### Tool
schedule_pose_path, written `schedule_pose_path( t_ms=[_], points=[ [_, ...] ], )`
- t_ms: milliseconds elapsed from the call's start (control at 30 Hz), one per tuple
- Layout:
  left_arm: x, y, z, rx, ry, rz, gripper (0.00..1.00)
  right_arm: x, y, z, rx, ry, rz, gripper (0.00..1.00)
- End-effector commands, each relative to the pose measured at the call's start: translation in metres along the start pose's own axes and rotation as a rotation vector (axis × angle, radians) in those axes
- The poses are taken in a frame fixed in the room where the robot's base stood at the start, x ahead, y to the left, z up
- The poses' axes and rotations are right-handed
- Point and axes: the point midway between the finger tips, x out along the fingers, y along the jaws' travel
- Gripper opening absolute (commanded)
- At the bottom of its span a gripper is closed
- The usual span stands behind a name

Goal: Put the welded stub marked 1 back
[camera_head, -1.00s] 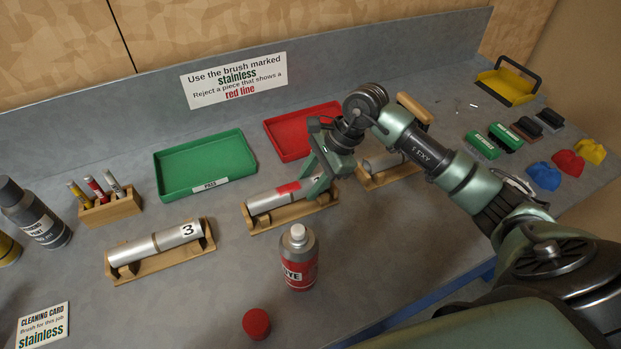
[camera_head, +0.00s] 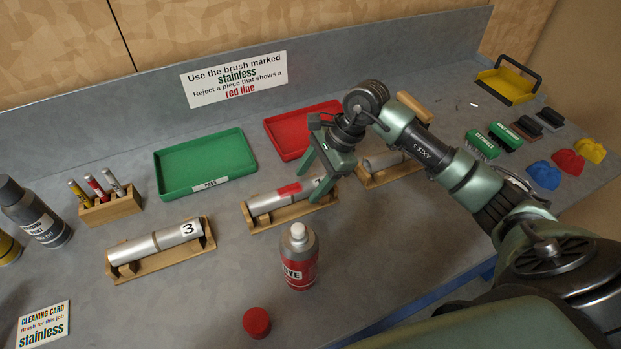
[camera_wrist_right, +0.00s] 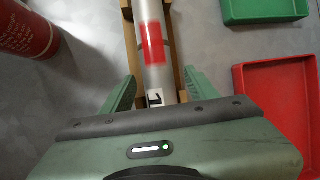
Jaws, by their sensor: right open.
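The welded stub (camera_head: 268,203) with a red band lies in the middle wooden cradle (camera_head: 292,216). In the wrist view the same stub (camera_wrist_right: 154,71) runs between my fingers, with a partly hidden black mark on a white label (camera_wrist_right: 155,98) that looks like a 1. My right gripper (camera_head: 312,184) is open over the label end of the stub; in the wrist view its fingers (camera_wrist_right: 160,84) stand apart on either side of stub and cradle. My left gripper is not in view.
Stub 3 (camera_head: 155,244) lies in the left cradle; another stub (camera_head: 382,161) lies in the right one. A red spray can (camera_head: 300,262) stands close in front of the middle cradle, its cap (camera_head: 256,323) nearby. Green (camera_head: 205,165) and red (camera_head: 290,148) trays lie behind.

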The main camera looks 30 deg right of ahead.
Motion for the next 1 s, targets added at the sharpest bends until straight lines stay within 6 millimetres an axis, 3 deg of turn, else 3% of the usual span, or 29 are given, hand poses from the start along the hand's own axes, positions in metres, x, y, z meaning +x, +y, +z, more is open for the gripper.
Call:
schedule_pose_path(
  t_ms=[300,500,700,1000],
  points=[
    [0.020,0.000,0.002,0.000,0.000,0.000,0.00,-0.069,-0.002,-0.003,-0.002,0.005,-0.010,0.59],
    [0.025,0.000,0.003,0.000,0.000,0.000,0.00,-0.103,-0.001,-0.002,-0.001,0.004,-0.008,0.59],
    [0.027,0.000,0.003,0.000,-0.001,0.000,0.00,-0.117,-0.001,-0.001,-0.001,0.003,-0.005,0.59],
    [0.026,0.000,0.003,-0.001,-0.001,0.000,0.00,-0.117,-0.001,-0.001,-0.001,0.002,-0.004,0.59]
  ],
)
